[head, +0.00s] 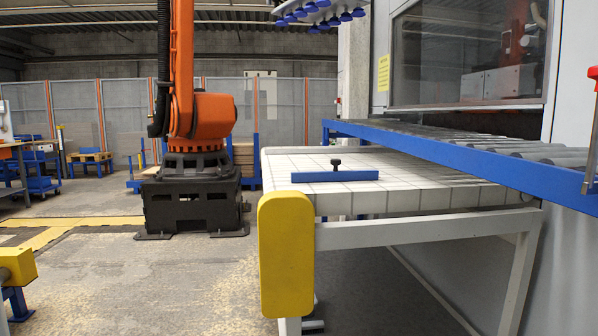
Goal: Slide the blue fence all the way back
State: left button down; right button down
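The blue fence (335,176) is a short flat blue bar lying across the white gridded table top (420,190), near its left front part. A black knob (336,164) stands up at the middle of the fence's far side. Bare white surface shows behind the fence and to its right. Neither of my grippers is in the head view, and nothing touches the fence.
A yellow rounded guard (286,254) covers the table's near left corner. A blue-railed roller conveyor (460,153) runs along the right side, above the table. An orange robot arm (212,117) stands behind to the left.

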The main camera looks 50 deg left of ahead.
aim_at(335, 174)
jog(key=u, duration=1.45)
